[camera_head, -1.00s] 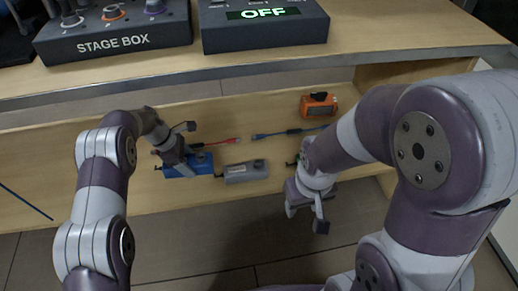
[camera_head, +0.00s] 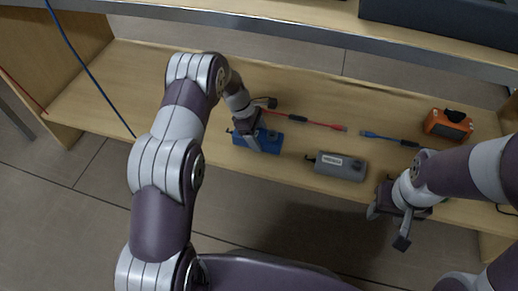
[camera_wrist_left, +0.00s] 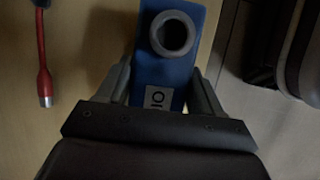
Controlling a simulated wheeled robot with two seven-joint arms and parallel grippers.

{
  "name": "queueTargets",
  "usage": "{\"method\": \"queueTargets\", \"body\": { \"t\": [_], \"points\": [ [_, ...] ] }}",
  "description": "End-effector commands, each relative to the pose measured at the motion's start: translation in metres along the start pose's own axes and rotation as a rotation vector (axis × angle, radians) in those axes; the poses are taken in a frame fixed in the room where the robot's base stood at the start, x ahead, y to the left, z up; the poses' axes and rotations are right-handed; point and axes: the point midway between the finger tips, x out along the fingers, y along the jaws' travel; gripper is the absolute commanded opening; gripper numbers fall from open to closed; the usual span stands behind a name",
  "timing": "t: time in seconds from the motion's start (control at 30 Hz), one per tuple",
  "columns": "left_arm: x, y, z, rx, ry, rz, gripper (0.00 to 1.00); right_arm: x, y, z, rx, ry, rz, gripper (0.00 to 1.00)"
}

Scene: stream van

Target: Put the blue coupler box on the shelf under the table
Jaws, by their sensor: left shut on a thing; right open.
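The blue coupler box (camera_head: 266,141) is on the wooden shelf (camera_head: 130,78) under the table, near its front edge. My left gripper (camera_head: 250,139) is shut on it from above. In the left wrist view the blue box (camera_wrist_left: 182,62), with a round grey socket and a white label, sits between the two fingers (camera_wrist_left: 160,95). Whether the box touches the shelf board is hard to tell. My right gripper (camera_head: 400,215) is open and empty in front of the shelf's right part.
A grey box (camera_head: 340,167) lies right of the blue one. A red cable (camera_head: 312,124), a blue cable (camera_head: 385,137) and an orange device (camera_head: 448,124) lie on the shelf. The table's edge (camera_head: 290,38) runs above. Blue and red cables hang at left; the shelf's left part is clear.

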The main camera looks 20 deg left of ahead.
Motion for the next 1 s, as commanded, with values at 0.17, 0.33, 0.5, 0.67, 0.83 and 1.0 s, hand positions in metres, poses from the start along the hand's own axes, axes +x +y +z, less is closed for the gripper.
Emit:
{"method": "queueTargets", "body": {
  "t": [0.17,0.33,0.5,0.67,0.83,1.0],
  "points": [
    [0.024,-0.002,-0.013,0.001,0.0,0.001,0.26,0.023,0.0,0.003,0.0,0.001,0.0,0.5],
    [0.039,-0.001,-0.019,0.001,0.0,0.002,0.26,0.035,0.0,0.004,0.0,0.0,0.0,0.5],
    [0.036,-0.001,-0.018,0.001,0.0,0.001,0.2,0.032,0.0,0.004,0.0,0.001,0.0,0.5],
    [0.039,-0.001,-0.019,0.0,0.0,0.0,0.79,0.032,0.0,0.004,0.0,0.001,0.0,0.5],
    [0.039,-0.001,-0.018,0.001,0.0,0.0,0.92,0.032,0.0,0.004,0.0,0.0,0.0,0.5],
    [0.037,-0.001,-0.018,0.001,0.0,0.001,0.92,0.032,0.0,0.004,0.0,0.0,0.0,0.5]
  ]
}}
